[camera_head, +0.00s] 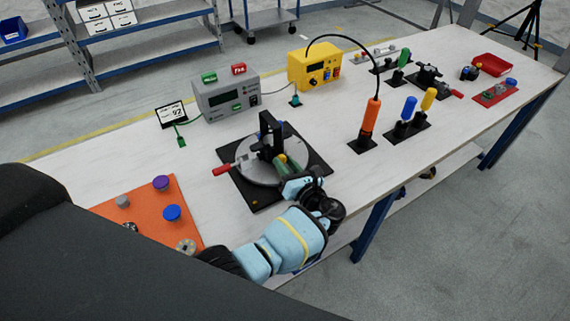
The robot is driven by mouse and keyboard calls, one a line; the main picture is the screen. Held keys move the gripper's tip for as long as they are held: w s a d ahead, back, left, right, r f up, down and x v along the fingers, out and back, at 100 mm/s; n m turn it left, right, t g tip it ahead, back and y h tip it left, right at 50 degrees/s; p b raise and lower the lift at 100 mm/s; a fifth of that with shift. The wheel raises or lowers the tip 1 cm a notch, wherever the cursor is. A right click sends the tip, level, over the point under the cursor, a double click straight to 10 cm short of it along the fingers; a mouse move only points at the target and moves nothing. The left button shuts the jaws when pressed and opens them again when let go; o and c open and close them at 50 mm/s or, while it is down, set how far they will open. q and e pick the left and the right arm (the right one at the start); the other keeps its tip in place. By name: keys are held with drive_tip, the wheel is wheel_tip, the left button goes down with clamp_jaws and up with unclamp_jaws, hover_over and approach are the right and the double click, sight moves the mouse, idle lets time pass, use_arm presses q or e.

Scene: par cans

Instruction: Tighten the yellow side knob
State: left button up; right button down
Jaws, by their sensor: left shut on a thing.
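A black fixture (266,129) with a round grey disc stands on a black base plate (262,202) near the middle of the table. A green and yellow part (291,163) lies low at its front right side, and I take this as the yellow side knob. My left gripper (291,181) reaches in from the front and is shut at this part. The gripper and wrist hide most of the knob and the contact. A red-tipped handle (222,169) sticks out at the fixture's left. My right gripper is not in view.
Behind stand a grey box (228,97) and a yellow box (314,66) with a cable to an orange tool (370,115). A small display (171,112) stands left of them. An orange board (147,207) with knobs lies front left. More tools stand right.

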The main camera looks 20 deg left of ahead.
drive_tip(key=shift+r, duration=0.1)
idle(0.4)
use_arm(q)
drive_tip(key=o, duration=1)
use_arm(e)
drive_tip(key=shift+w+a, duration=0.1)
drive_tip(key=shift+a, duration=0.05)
